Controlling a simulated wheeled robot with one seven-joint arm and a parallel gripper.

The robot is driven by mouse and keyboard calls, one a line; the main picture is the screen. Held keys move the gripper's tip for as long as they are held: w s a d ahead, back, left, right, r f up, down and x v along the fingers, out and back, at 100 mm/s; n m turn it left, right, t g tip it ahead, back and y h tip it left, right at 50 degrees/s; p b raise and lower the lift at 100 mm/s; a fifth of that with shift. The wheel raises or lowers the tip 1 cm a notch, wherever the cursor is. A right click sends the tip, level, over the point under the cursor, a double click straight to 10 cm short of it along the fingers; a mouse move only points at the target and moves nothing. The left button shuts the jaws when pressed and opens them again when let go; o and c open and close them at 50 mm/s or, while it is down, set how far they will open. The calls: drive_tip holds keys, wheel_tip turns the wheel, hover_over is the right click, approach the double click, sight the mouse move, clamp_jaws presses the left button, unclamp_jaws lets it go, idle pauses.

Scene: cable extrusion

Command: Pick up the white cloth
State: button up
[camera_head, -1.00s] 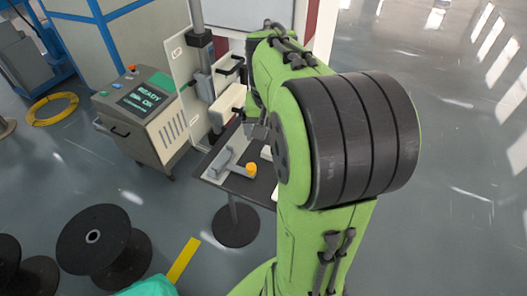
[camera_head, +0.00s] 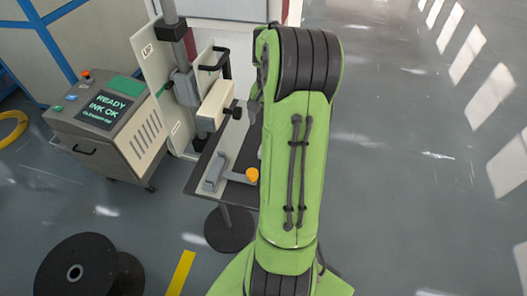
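I cannot make out the white cloth for sure. A small pale edge shows on the dark round-legged table (camera_head: 232,143), right beside my green arm, and I cannot tell what it is. My arm covers the right part of that table. Only a little of my gripper (camera_head: 254,110) shows, as a grey part at the left edge of my arm above the table. Its fingers are too hidden to tell whether they are open or shut.
On the table are a grey bracket (camera_head: 214,172) and a yellow-orange cap (camera_head: 252,174). A printer cabinet (camera_head: 112,125) with a lit screen and an upright stand with a beige head (camera_head: 215,104) are at left. A black spool (camera_head: 78,268) lies front left. Floor at right is clear.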

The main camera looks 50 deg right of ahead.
wheel_tip(320, 180, down, 7)
drive_tip(key=shift+w+r+b, duration=0.15)
drive_tip(key=shift+r+b, duration=0.05)
drive_tip(key=shift+b, duration=0.35)
wheel_tip(320, 180, down, 6)
drive_tip(key=shift+a+r+b, duration=0.1)
drive_tip(key=shift+b, duration=0.6)
drive_tip(key=shift+c, duration=0.4)
drive_tip(key=c, duration=1)
drive_tip(key=shift+r, duration=0.1)
drive_tip(key=shift+c, duration=0.2)
wheel_tip(320, 180, up, 18)
drive_tip(key=p, duration=0.4)
